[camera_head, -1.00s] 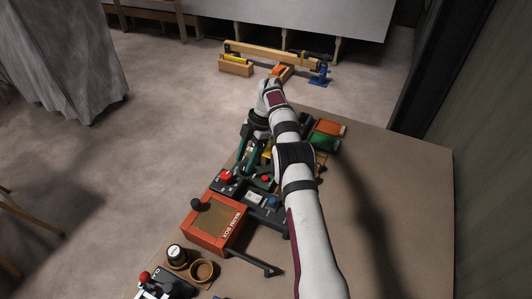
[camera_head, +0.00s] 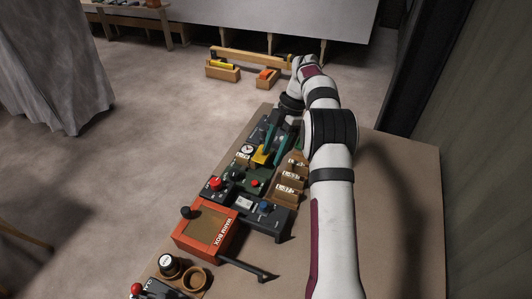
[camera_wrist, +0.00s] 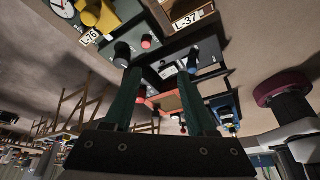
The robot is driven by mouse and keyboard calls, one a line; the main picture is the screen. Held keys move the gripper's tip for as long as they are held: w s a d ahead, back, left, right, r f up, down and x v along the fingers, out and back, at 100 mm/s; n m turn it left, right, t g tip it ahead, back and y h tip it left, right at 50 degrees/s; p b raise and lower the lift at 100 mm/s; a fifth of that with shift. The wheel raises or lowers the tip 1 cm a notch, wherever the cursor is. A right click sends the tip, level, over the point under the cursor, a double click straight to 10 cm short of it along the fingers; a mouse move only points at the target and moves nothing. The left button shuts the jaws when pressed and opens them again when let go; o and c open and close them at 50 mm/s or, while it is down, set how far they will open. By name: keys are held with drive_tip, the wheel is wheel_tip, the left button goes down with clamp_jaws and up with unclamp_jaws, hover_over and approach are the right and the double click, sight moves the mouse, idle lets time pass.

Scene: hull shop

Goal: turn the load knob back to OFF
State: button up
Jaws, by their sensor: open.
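No label reading LOAD is legible, so I cannot tell for certain which knob it is. A dark box (camera_head: 280,226) with a white panel carries a blue knob (camera_head: 265,207); the knob's setting is too small to read. In the wrist view the white-panelled box (camera_wrist: 176,66) shows just beyond the fingertips. A red knob (camera_head: 216,183) sits on the dark unit to its left. My gripper (camera_head: 275,152) is above the row of devices, near a yellow part (camera_head: 260,157). Its green fingers, also in the wrist view (camera_wrist: 157,55), are apart with nothing held between them.
An orange WARM BOX (camera_head: 206,232) with a black knob stands nearer, beside a dark bar handle (camera_head: 248,270). Labelled wooden bins (camera_head: 288,192) stand right of the devices, close to my arm. A round gauge (camera_head: 247,150) is at the left edge. The table's right side (camera_head: 400,220) is clear.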

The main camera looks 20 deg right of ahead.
sight(235, 172)
drive_tip(key=w+a+r+n+t+h, duration=0.1)
drive_tip(key=a+r+n+t, duration=0.15)
drive_tip(key=n, duration=0.85)
drive_tip(key=a+r+n+t+h, duration=0.15)
drive_tip(key=a+n, duration=0.25)
drive_tip(key=n, duration=0.8)
drive_tip(key=shift+t+y, duration=0.4)
drive_tip(key=shift+y, duration=0.05)
drive_tip(key=x, duration=1.6)
drive_tip(key=shift+d+f, duration=0.2)
drive_tip(key=shift+f, duration=0.05)
